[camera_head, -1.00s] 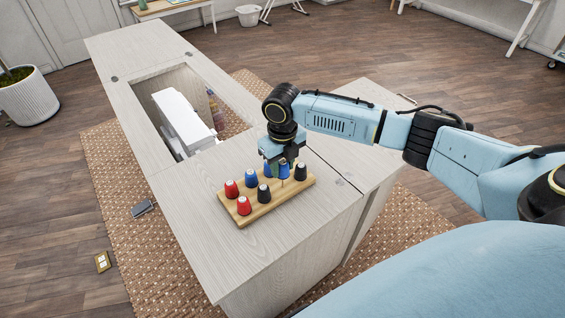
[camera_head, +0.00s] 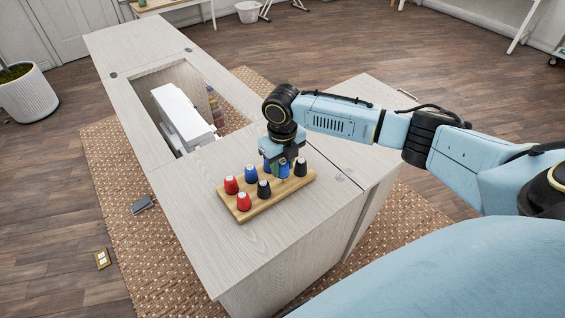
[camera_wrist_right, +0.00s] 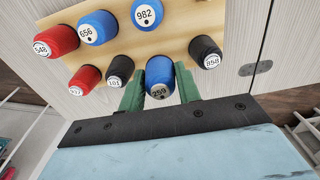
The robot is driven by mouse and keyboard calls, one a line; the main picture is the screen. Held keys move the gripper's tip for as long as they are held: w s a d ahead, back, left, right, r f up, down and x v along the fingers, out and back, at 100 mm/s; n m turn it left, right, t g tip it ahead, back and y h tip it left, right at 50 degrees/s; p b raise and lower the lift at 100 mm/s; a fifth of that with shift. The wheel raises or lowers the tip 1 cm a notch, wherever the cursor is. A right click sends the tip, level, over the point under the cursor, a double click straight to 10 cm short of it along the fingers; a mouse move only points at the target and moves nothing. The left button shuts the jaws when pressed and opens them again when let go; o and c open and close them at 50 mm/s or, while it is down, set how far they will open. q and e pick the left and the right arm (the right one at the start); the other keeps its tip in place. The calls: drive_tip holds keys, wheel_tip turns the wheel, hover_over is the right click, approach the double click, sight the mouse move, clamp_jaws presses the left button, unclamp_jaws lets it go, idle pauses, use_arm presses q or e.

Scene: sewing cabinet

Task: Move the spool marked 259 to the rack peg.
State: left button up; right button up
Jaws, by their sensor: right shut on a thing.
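The blue spool marked 259 (camera_wrist_right: 159,78) sits between the green fingers of my right gripper (camera_wrist_right: 160,90), which is shut on it. In the head view this blue spool (camera_head: 284,171) is upright at the rack's front row, between two black spools. No bare peg shows below it; its base looks at or very near the board. The wooden rack (camera_head: 243,219) stands on the cabinet top. My right gripper (camera_head: 281,167) points down over the rack. My left gripper is out of view.
On the rack, close beside, stand black spools (camera_wrist_right: 119,70) and 858 (camera_wrist_right: 206,52), red spools 548 (camera_wrist_right: 56,42) and another (camera_wrist_right: 85,80), and blue spools 656 (camera_wrist_right: 98,28) and 982 (camera_wrist_right: 147,14). A white sewing machine (camera_head: 182,118) sits in the cabinet opening. The near cabinet top is clear.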

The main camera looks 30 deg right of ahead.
drive_tip(key=shift+f+b, duration=0.5)
drive_tip(key=shift+f, duration=0.55)
drive_tip(key=o, duration=1)
wheel_tip(320, 180, up, 13)
drive_tip(key=shift+r+p, duration=0.2)
drive_tip(key=shift+p, duration=0.75)
drive_tip(key=shift+a+f, duration=0.1)
